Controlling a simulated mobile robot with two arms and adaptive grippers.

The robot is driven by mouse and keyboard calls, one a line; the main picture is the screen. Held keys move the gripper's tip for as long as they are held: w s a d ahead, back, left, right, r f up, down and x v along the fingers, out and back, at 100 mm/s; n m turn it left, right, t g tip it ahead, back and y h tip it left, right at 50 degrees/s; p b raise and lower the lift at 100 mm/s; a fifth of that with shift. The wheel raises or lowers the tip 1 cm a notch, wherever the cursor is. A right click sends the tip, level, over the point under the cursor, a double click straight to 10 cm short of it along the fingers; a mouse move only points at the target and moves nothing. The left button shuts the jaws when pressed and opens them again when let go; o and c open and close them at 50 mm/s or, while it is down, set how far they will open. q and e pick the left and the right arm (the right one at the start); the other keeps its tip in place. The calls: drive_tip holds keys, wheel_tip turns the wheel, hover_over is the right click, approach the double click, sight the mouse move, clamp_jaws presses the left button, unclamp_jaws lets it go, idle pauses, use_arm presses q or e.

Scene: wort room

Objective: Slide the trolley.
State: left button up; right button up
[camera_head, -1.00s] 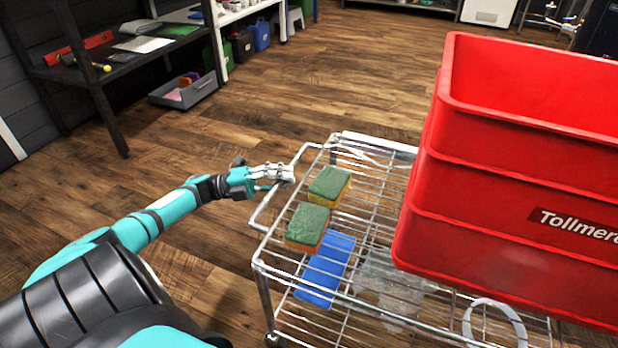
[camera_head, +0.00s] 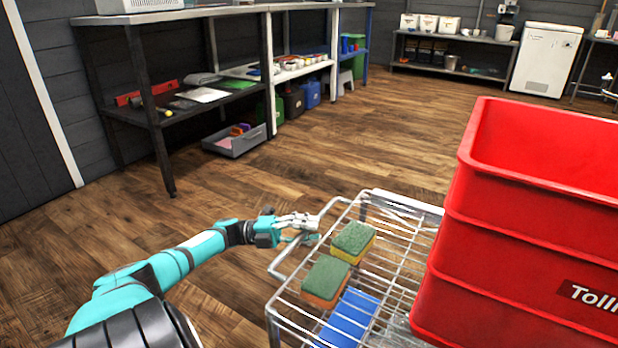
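The trolley (camera_head: 392,254) is a silver wire-rack cart in the lower right of the head view, with a looped handle (camera_head: 281,259) on its left end. My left gripper (camera_head: 312,228) is at the far part of this handle, with its fingers around the bar. They look shut on it, though the contact is partly hidden by the fingers. The trolley's lower parts are mostly out of view. My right gripper is not in view.
A dark shelf table (camera_head: 155,120) stands at the left, with a grey bin (camera_head: 236,145) beneath. The wooden floor between is clear.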

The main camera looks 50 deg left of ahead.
use_arm(q)
drive_tip(key=shift+o, duration=0.7)
drive_tip(key=shift+r, duration=0.15)
drive_tip(key=shift+a, duration=0.1)
drive_tip(key=v, duration=1.2)
